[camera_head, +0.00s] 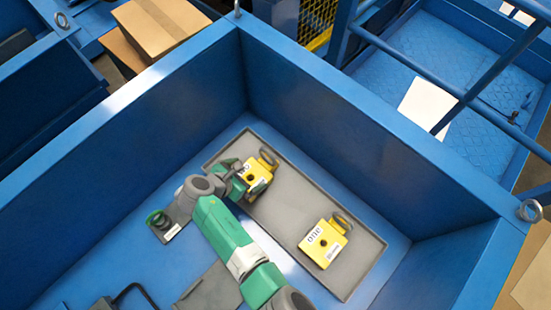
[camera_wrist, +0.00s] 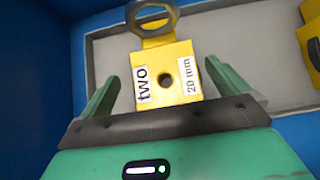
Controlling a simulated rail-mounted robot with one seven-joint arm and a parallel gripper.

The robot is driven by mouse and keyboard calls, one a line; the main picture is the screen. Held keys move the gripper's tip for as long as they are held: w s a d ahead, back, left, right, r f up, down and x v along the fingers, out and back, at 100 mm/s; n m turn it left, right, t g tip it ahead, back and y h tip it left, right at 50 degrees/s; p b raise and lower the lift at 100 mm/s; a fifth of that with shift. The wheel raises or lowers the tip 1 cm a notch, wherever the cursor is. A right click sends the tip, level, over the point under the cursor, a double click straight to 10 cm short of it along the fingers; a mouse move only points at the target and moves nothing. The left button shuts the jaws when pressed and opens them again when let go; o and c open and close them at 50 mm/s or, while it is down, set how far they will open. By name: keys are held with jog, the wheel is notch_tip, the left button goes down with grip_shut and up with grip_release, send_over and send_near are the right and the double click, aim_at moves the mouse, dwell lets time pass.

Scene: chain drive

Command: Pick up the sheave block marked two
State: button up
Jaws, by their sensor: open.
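The sheave block marked two (camera_wrist: 165,72) is yellow, with a dark hole in its middle, a grey ring at its far end, and labels reading "two" and "20 mm". It lies on the grey tray (camera_head: 290,215) and also shows in the head view (camera_head: 259,174). My gripper (camera_wrist: 161,88) is open, its green fingers to the left and right of the block with gaps visible on both sides. In the head view my gripper (camera_head: 239,177) is at the block's left side and hides part of it. I cannot tell the exact height of the fingertips.
A second yellow block marked one (camera_head: 324,241) lies on the same tray, to the right; part of it shows in the wrist view (camera_wrist: 309,45). High blue walls (camera_head: 330,115) enclose the area.

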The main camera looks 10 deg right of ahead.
aim_at(258, 171)
jog(key=shift+s+a, duration=0.2)
jog(key=shift+a, duration=0.05)
jog(key=shift+a+f, duration=0.15)
jog(key=shift+f, duration=0.2)
jog(key=shift+b+x, duration=0.8)
jog(key=shift+x, duration=0.15)
jog(key=shift+r, duration=0.1)
jog(key=b+x, duration=0.4)
jog(key=x, duration=0.1)
jog(key=shift+d, duration=0.4)
jog(key=shift+r, duration=0.1)
jog(key=c, duration=1.5)
jog(key=shift+o, duration=0.2)
